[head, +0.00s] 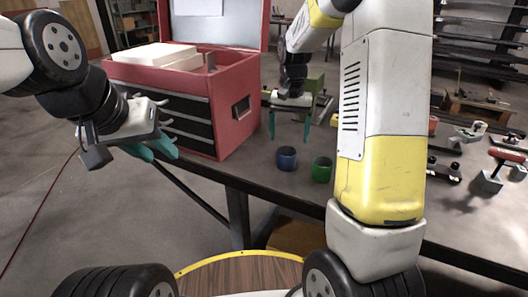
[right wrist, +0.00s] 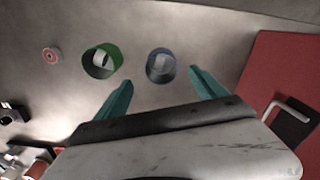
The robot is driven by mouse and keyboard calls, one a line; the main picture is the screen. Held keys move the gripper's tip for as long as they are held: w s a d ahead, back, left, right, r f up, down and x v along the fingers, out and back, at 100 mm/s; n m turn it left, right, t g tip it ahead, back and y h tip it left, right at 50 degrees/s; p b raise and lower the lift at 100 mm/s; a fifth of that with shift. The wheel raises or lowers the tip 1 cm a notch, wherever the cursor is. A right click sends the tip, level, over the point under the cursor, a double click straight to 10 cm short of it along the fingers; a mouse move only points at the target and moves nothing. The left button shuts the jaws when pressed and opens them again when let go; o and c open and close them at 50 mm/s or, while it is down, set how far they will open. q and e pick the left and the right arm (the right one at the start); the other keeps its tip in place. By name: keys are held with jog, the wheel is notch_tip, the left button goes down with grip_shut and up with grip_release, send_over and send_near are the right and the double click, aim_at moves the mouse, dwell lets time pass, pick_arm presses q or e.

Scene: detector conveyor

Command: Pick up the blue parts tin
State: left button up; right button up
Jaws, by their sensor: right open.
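A green tin (head: 322,169) stands close to the right of the blue one. The red tool chest (head: 235,118) stands close on the left. Clamps and metal parts (head: 487,180) occupy the bench's right end.

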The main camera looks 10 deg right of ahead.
aim_at(287, 153)
notch_tip(287, 153, down, 8)
jog(key=shift+a+r, duration=0.1)
jog(key=shift+a, duration=0.05)
jog(key=c, duration=1.5)
jog(key=shift+r, duration=0.1)
